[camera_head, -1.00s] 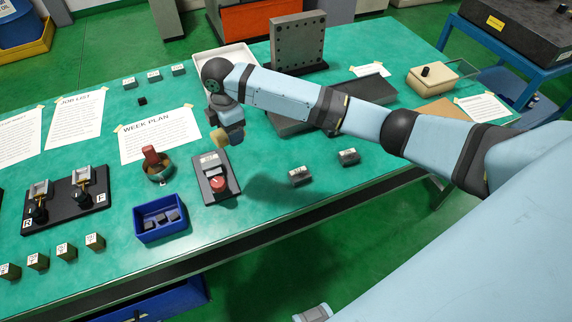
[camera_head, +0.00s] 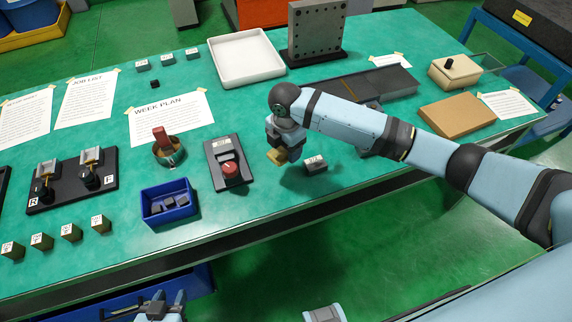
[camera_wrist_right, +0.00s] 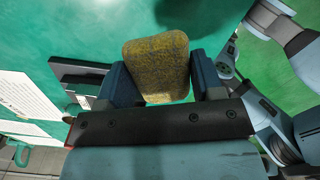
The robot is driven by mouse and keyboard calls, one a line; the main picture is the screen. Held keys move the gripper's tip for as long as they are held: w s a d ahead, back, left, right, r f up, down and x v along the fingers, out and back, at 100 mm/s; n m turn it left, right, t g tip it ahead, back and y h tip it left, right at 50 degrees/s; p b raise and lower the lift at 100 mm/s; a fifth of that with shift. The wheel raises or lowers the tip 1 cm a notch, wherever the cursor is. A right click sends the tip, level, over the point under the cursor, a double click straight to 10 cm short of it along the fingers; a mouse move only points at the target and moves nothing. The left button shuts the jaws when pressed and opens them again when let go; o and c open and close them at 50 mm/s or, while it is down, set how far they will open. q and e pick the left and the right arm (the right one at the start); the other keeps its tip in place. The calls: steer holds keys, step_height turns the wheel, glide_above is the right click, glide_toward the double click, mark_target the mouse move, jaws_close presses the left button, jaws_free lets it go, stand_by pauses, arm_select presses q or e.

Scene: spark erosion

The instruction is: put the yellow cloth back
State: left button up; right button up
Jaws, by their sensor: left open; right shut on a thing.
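The yellow cloth (camera_wrist_right: 157,68) is a small mottled pad between the two dark blue fingers of my right gripper (camera_wrist_right: 155,88). In the head view, my right gripper (camera_head: 277,153) is shut on the cloth (camera_head: 275,157) over the green table, between the red-knobbed switch box and a small labelled block. The cloth looks held above the table, but its exact height is hard to tell. My left gripper (camera_head: 150,308) is at the bottom edge, in front of the table, open and empty.
The switch box (camera_head: 222,178) and the labelled block (camera_head: 315,165) are close to my right gripper. A blue bin (camera_head: 152,216) stands left of them. A white tray (camera_head: 246,82), a steel plate on a base (camera_head: 317,30) and a tan box (camera_head: 452,70) stand further back.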

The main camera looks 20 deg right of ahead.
mark_target(286, 171)
steer(key=shift+f, duration=3.9)
steer(key=shift+f, duration=0.2)
steer(key=o, duration=0.9)
steer(key=shift+c, duration=0.2)
steer(key=shift+r, duration=0.1)
step_height(286, 171, up, 12)
steer(key=shift+r, duration=0.1)
